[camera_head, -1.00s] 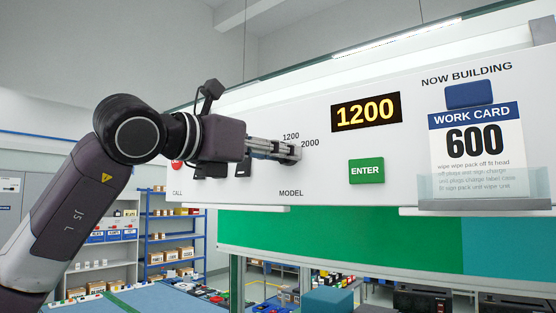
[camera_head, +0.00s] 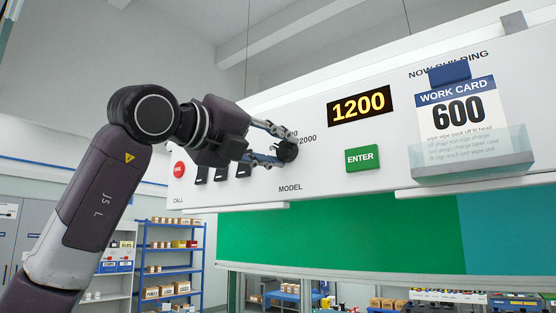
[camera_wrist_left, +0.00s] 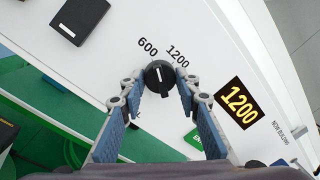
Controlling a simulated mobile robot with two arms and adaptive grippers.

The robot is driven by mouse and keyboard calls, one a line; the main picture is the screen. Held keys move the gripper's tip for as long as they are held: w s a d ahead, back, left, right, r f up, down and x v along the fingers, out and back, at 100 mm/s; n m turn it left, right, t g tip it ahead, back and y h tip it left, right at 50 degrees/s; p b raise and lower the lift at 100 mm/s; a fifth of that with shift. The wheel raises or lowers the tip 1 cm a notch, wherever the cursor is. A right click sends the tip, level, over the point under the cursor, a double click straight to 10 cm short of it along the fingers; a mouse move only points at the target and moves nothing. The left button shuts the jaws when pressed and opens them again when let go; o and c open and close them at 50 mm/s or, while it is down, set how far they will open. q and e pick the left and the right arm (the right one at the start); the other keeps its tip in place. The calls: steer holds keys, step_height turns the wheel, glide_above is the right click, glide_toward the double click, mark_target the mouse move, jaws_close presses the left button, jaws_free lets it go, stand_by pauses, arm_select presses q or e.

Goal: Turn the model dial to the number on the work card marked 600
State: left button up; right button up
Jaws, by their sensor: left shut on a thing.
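The black model dial (camera_head: 287,152) is on the white panel above the word MODEL; the left wrist view also shows it (camera_wrist_left: 158,77), with a white pointer line between the 600 and 1200 marks, nearer to 1200. My left gripper (camera_head: 291,143) is shut on the dial, one finger on each side in the left wrist view (camera_wrist_left: 158,85). The display (camera_head: 360,106) reads 1200. The work card (camera_head: 457,110) reads 600 and stands in a clear holder at the right. The dial's 600 mark is hidden in the head view. My right gripper is out of view.
A green ENTER button (camera_head: 362,158) is right of the dial. A red CALL button (camera_head: 179,168) and several black switches (camera_head: 222,172) are left of it, near my left wrist. A green board (camera_head: 340,240) lies below the panel. Shelves stand behind at left.

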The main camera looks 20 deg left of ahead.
arm_select(q)
steer(key=shift+n+b, duration=0.6)
steer(key=shift+n, duration=0.6)
steer(key=o, duration=1.2)
steer(key=shift+c, duration=0.2)
steer(key=v, duration=1.2)
steer(key=shift+d+f, duration=0.1)
steer(key=shift+f, duration=0.05)
